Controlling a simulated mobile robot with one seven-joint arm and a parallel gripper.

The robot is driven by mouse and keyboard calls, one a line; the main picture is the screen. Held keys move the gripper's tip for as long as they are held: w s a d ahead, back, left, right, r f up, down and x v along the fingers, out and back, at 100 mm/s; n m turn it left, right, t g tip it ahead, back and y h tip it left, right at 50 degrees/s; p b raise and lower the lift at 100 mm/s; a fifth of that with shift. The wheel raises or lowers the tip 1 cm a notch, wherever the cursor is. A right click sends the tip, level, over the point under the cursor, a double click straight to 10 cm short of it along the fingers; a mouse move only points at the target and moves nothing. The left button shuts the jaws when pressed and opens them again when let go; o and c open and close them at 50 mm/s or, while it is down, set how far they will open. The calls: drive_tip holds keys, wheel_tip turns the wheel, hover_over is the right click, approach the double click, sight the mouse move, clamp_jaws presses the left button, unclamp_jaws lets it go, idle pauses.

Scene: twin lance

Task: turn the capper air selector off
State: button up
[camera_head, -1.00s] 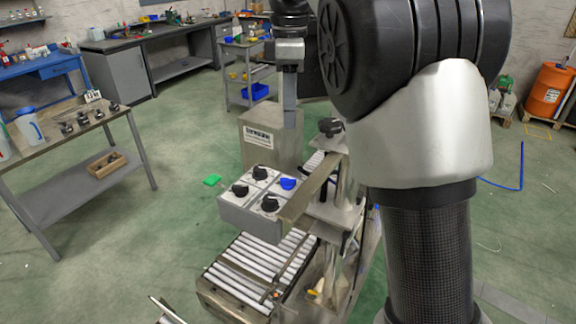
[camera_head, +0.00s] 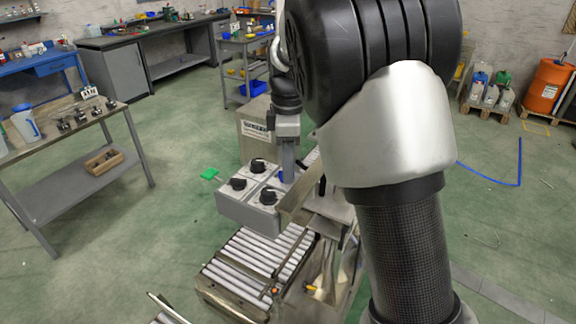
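A grey control box (camera_head: 247,213) holds three black knobs and one blue knob. The black knobs sit at the back (camera_head: 258,166), left (camera_head: 238,184) and front (camera_head: 268,196). The blue knob (camera_head: 281,177) is at the right, mostly hidden by my gripper. Labels are too small to read, so I cannot tell which knob is the capper air selector. My gripper (camera_head: 288,178) points down, its tip at or just over the blue knob. Contact cannot be made out. The fingers show as one grey strip, so their opening is unclear.
A metal rail (camera_head: 297,200) stands just right of the box. A roller conveyor (camera_head: 245,268) lies below, and a larger grey cabinet (camera_head: 252,133) stands behind. A workbench (camera_head: 75,135) is at the left. The green floor between bench and box is mostly open.

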drive_tip(key=shift+c, duration=0.2)
clamp_jaws()
drive_tip(key=m+p, duration=0.1)
drive_tip(key=m, duration=0.4)
drive_tip(key=shift+s+m+p, duration=0.1)
drive_tip(key=shift+m+p, duration=0.25)
drive_tip(key=shift+m, duration=0.05)
drive_tip(key=m+p, duration=0.1)
drive_tip(key=m, duration=0.4)
drive_tip(key=shift+a+m, duration=0.1)
drive_tip(key=shift+m, duration=0.6)
drive_tip(key=shift+o, duration=0.2)
unclamp_jaws()
drive_tip(key=shift+s, duration=0.1)
